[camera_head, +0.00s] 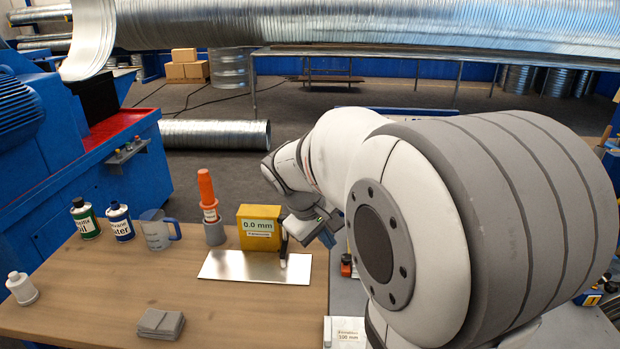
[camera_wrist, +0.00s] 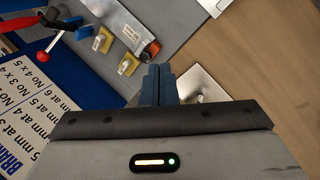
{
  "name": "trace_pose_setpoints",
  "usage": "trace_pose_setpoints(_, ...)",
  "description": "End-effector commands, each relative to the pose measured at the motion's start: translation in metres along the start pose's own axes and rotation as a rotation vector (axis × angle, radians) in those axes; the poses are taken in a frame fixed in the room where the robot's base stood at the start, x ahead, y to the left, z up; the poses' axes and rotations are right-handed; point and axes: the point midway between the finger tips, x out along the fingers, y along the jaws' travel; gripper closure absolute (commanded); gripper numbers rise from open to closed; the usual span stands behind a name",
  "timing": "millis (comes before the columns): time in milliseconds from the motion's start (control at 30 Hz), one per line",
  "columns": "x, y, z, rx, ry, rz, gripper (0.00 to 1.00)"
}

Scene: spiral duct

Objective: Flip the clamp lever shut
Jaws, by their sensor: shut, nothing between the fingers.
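My gripper (camera_wrist: 158,72) is shut and empty, its two blue fingers together in the wrist view. In the head view its blue fingertips (camera_head: 328,238) show just past the bench's right edge, partly hidden by my arm. No clamp lever can be named with certainty. In the wrist view, a thin rod with a red ball (camera_wrist: 46,57) stands at the upper left, apart from my fingers. Two yellow blocks with pale metal knobs, one at the left (camera_wrist: 103,39) and one nearer my fingers (camera_wrist: 128,64), sit on a grey surface.
A yellow gauge box reading 0.0 mm (camera_head: 259,227) stands by a metal plate (camera_head: 225,266) on the wooden bench (camera_head: 90,300). An orange-topped tool (camera_head: 207,190), a jug (camera_head: 157,232) and bottles stand further left. A printed blue-and-white board (camera_wrist: 28,105) lies left of my fingers.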

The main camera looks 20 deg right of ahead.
Motion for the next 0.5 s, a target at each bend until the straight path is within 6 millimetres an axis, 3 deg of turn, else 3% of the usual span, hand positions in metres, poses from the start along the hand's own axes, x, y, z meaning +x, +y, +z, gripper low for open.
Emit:
trace_pose_setpoints(100,0.035,0.050,-0.032,-0.090,-0.097,0.117,1.00)
trace_pose_setpoints(300,0.097,0.133,-0.075,-0.248,-0.265,0.309,1.00)
trace_pose_setpoints(500,0.157,0.198,-0.105,-0.384,-0.417,0.465,1.00)
